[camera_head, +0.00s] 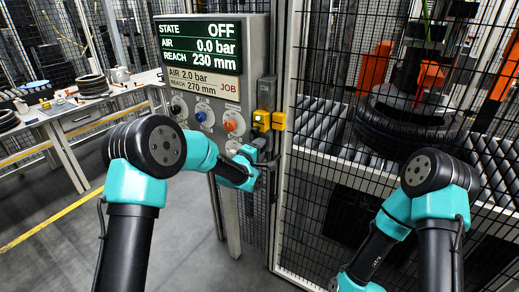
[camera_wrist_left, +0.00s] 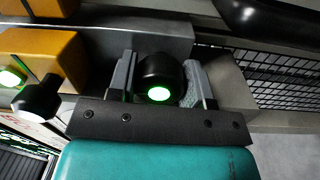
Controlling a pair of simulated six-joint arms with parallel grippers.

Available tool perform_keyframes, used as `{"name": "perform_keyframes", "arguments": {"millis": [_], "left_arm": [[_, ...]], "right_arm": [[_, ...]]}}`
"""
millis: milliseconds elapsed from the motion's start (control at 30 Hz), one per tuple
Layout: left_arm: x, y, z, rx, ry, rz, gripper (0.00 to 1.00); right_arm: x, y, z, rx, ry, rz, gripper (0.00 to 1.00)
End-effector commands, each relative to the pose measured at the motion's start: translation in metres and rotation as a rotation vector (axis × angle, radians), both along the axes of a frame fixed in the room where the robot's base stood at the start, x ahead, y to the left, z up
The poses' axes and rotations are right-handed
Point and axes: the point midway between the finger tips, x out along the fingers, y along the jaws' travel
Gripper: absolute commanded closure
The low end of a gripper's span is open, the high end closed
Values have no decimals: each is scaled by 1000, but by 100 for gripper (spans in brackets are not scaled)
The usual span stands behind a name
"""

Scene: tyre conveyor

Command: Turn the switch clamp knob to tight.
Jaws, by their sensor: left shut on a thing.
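My left gripper (camera_head: 262,158) is at the right edge of the control panel (camera_head: 258,45), below two yellow blocks. In the left wrist view its two grey fingers (camera_wrist_left: 158,68) stand on either side of a black round knob (camera_wrist_left: 158,68) with a green-lit face, and it is shut on this knob. The knob's position fits the switch clamp knob, but no label or tight mark shows. In the head view my gripper and wrist hide the knob. My right arm (camera_head: 425,205) reaches down at the right, and its gripper is out of view.
The panel display (camera_head: 200,46) reads OFF, 0.0 bar and 230 mm; the job card (camera_head: 202,81) reads 2.0 bar, 270 mm. Blue (camera_head: 200,116) and orange (camera_head: 230,125) knobs sit left of yellow blocks (camera_head: 262,119). A mesh fence (camera_head: 330,180) screens a tyre (camera_head: 410,125).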

Motion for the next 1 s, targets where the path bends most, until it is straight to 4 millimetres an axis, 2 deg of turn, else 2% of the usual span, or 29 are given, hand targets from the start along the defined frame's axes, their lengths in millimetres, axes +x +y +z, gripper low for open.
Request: {"name": "perform_keyframes", "arguments": {"millis": [267, 300, 533, 833, 1000], "left_arm": [[0, 0, 1, 4, -3, 0, 78], [0, 0, 1, 4, -3, 0, 51], [0, 0, 0, 3, -3, 0, 29], [-1, 1, 0, 3, -2, 0, 29], [-10, 6, 0, 3, -1, 0, 29]], "right_arm": [[0, 0, 0, 0, 0, 0, 52], [0, 0, 0, 0, 0, 0, 52], [0, 0, 0, 0, 0, 0, 52], [0, 0, 0, 0, 0, 0, 52], [0, 0, 0, 0, 0, 0, 52]]}}
